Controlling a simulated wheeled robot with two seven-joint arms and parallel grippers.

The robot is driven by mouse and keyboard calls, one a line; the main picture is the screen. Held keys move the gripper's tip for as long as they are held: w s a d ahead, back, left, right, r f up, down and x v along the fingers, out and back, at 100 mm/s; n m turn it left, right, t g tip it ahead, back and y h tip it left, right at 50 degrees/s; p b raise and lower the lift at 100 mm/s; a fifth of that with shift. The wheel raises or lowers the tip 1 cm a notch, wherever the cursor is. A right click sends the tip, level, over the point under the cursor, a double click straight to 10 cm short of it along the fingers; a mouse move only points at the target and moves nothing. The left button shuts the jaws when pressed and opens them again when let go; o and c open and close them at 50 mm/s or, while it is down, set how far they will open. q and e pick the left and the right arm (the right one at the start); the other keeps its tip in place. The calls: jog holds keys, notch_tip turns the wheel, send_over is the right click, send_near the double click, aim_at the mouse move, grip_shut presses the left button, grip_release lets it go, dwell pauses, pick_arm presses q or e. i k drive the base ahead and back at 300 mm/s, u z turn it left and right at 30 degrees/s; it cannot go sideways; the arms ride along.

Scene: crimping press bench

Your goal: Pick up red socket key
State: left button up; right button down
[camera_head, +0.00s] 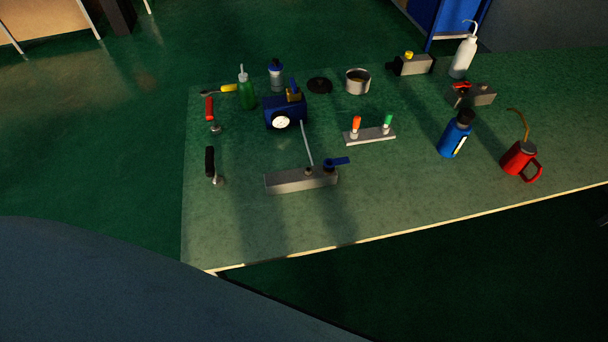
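The red socket key (209,108) lies near the left edge of the green bench top (250,228). It has a red handle, and its metal end points toward the near side. A similar tool with a black handle (210,160) lies nearer to me. A tool with a yellow handle (229,88) lies just beyond the red one. Neither of my grippers is in view.
A grey block with a blue lever (300,180) sits nearer. A blue bottle (454,137) and red mug (518,158) stand right. The front left is clear.

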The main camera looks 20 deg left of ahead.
aim_at(215, 128)
jog(key=u, duration=1.4)
